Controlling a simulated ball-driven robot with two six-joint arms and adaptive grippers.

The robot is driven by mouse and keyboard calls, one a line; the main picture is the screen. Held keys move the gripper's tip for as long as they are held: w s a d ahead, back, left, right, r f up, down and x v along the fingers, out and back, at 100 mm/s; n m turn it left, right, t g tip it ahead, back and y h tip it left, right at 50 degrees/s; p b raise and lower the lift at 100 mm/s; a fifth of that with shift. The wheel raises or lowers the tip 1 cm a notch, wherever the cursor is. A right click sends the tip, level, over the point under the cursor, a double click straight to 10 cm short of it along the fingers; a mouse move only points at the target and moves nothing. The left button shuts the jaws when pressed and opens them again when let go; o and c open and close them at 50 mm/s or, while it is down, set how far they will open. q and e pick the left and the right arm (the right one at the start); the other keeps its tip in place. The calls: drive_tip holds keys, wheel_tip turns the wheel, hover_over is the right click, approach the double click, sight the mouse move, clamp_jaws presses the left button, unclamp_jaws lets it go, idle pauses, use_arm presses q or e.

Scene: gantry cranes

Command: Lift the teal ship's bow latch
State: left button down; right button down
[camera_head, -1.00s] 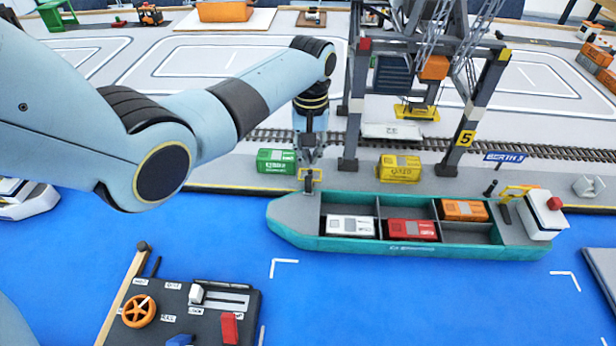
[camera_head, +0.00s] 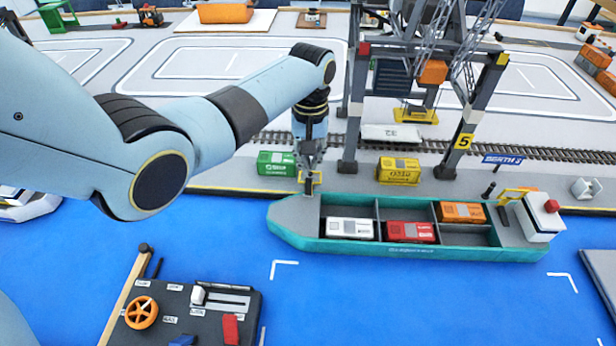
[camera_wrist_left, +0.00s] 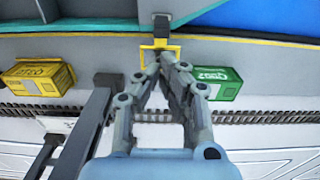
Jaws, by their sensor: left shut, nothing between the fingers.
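The teal ship (camera_head: 430,248) lies on the blue water along the quay, with its bow at the left. At the bow edge is a dark latch post (camera_head: 308,187) with a yellow square frame beside it on the quay. The yellow frame (camera_wrist_left: 160,47) and the dark latch (camera_wrist_left: 161,25) also show in the left wrist view. My left gripper (camera_head: 309,168) points down at the latch; its fingertips (camera_wrist_left: 162,62) are closed together with nothing between them, close to the yellow frame. I cannot tell whether they touch it. My right gripper is not in view.
A green container (camera_head: 276,163) stands left of the gripper and a yellow container (camera_head: 398,171) to the right on the quay. A gantry crane leg (camera_head: 350,120) rises close by on the right. A control panel (camera_head: 190,315) is at the front left.

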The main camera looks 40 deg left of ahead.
use_arm(q)
drive_tip(key=shift+s+d+r+p, duration=0.1)
drive_tip(key=shift+s+d+p, duration=0.35)
drive_tip(key=shift+s+p, duration=0.35)
drive_tip(key=shift+s+d+p, duration=0.4)
drive_tip(key=shift+s+p, duration=0.15)
drive_tip(key=shift+p, duration=0.3)
drive_tip(key=shift+s, duration=0.1)
drive_tip(key=shift+s+d+f+p, duration=0.3)
drive_tip(key=shift+s+d+f, duration=0.2)
drive_tip(key=shift+s+f, duration=0.25)
drive_tip(key=shift+s+d+f+p, duration=0.25)
drive_tip(key=shift+s+d+f, duration=0.25)
drive_tip(key=shift+s+f, duration=0.2)
wheel_tip(320, 180, up, 10)
drive_tip(key=s+d+p, duration=0.1)
drive_tip(key=s+p, duration=0.1)
drive_tip(key=p, duration=0.3)
drive_tip(key=shift+s+d, duration=0.25)
drive_tip(key=shift+s, duration=0.1)
